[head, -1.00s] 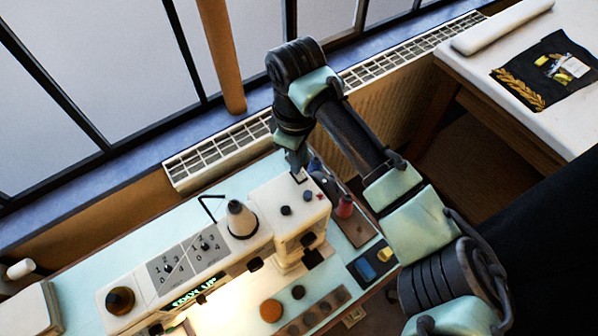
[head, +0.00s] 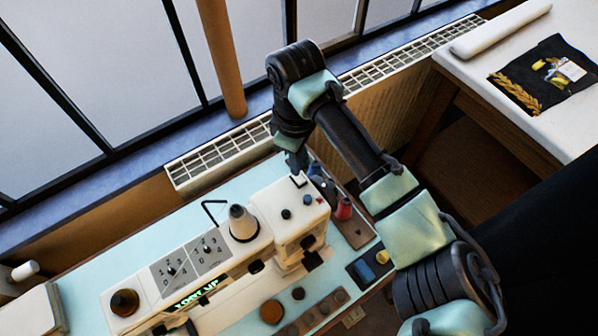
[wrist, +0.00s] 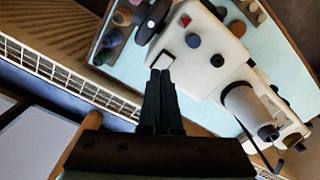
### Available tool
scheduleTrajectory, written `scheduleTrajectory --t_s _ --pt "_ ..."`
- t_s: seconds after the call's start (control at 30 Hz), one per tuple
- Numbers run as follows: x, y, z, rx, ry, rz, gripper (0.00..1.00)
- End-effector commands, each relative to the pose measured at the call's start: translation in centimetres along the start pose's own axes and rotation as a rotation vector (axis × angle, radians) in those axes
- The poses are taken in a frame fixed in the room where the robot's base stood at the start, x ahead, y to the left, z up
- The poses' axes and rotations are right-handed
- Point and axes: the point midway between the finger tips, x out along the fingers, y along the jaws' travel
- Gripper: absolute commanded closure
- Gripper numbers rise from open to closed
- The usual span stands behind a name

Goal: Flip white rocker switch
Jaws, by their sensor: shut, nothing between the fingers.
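The white rocker switch (head: 298,181) sits in a dark frame on top of the cream sewing machine (head: 268,205), at its right end. It also shows in the wrist view (wrist: 163,60), directly ahead of my fingertips. My gripper (wrist: 160,73) is shut and empty, its fingers pointing at the switch's near edge. In the head view my gripper (head: 297,170) hangs just behind the switch. I cannot tell whether the tips touch it. The rocker's tilt is too small to read.
A thread cone (head: 242,224) and bent wire guide stand left of the switch. Dark knobs and a small red button (wrist: 185,20) lie close by. Several spools (head: 343,208) stand to the right. A radiator (head: 220,150) and window run behind.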

Motion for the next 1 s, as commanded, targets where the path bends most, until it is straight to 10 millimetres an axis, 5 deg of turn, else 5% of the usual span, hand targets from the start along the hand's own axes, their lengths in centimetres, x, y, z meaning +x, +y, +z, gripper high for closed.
scheduleTrajectory --t_s 0.53,1.0 --pt "-4.9 0.0 0.0 -0.001 0.002 0.001 1.00" --pt "-5.0 0.0 0.0 0.000 0.002 0.001 1.00"
